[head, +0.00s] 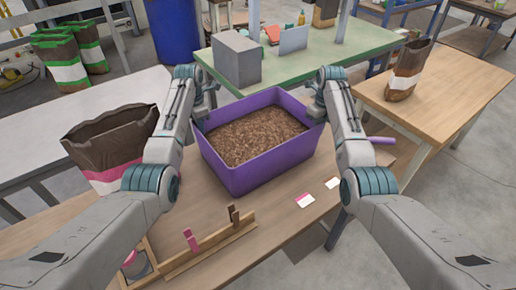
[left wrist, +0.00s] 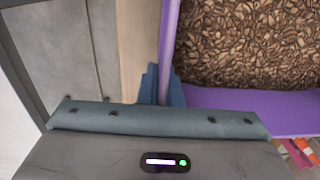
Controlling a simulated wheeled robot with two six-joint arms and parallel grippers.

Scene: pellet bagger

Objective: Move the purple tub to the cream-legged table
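The purple tub (head: 262,172), filled with brown pellets (head: 255,135), is upright over the wooden workbench in front of me. I cannot tell whether its base touches the bench. My left gripper (head: 203,112) is at the tub's left wall. In the left wrist view the blue fingers (left wrist: 164,88) sit on both sides of the purple wall (left wrist: 170,45), shut on it. My right gripper (head: 316,108) is at the right wall and looks shut on the rim, its fingertips partly hidden. A wood-topped table (head: 455,85) with pale, cream-looking legs stands at the right.
A brown bag (head: 405,72) stands on the right table, whose front part is clear. A green-topped table (head: 300,68) with a grey box (head: 236,60) is behind the tub. An open bag (head: 108,140) is at left. A wooden rack (head: 205,250) and cards (head: 305,200) lie in front.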

